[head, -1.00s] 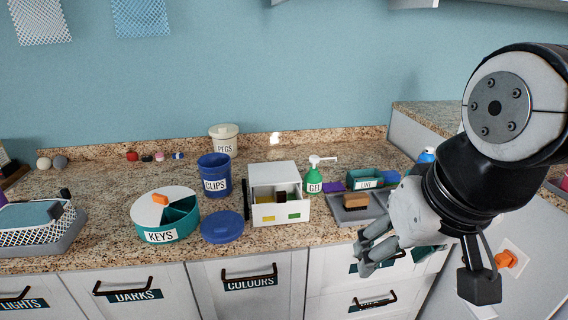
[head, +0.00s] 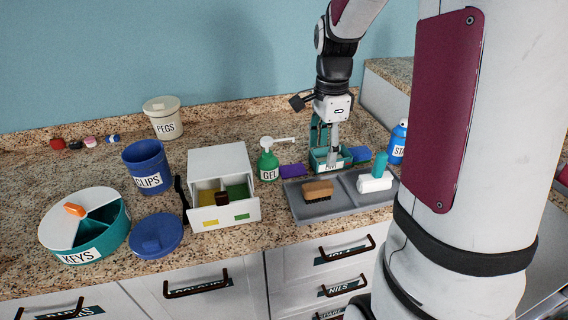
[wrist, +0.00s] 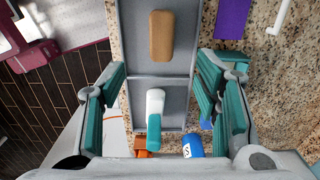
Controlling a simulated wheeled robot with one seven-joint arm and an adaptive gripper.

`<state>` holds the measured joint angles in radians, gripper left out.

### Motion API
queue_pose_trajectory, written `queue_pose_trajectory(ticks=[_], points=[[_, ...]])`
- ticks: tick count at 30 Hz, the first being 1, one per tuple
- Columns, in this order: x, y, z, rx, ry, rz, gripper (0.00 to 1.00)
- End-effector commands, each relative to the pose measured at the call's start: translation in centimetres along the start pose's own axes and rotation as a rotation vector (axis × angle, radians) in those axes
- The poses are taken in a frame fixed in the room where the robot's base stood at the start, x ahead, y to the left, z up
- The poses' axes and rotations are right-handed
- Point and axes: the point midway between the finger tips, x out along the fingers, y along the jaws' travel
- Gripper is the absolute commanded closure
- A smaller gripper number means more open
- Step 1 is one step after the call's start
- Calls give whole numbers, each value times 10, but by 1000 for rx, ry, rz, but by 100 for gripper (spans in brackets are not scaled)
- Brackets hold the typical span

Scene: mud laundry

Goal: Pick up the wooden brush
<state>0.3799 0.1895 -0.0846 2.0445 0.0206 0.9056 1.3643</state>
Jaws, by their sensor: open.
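The wooden brush (head: 317,191) lies in the left compartment of a grey divided tray (head: 312,211) on the counter. In the wrist view the brush (wrist: 161,36) shows as a brown rounded block near the top, beyond my fingertips and roughly centred between them. My gripper (head: 326,148) is open and empty, pointing down by the teal LINT box (head: 330,164) behind the tray. In the wrist view its teal-padded fingers (wrist: 162,85) stand apart on both sides of the tray. A white roller with a teal handle (head: 375,182) lies in the right compartment.
A purple block (head: 292,171), a green GEL pump bottle (head: 268,164) and a blue spray can (head: 398,143) stand close around the tray. Left are a small white drawer unit (head: 219,165) with an open drawer, a blue CLIPS tub (head: 147,168) and a round KEYS box (head: 88,224).

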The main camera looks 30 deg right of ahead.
Motion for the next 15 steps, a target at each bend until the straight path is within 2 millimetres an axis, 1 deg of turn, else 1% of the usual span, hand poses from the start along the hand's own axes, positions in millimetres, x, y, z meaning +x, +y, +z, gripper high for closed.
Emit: queue_pose_trajectory(ticks=[4, 12, 15], points=[[17, 0, -1, 13, -1, 8, 43], [67, 1, -1, 11, -1, 8, 43], [79, 0, 0, 9, -1, 6, 43]])
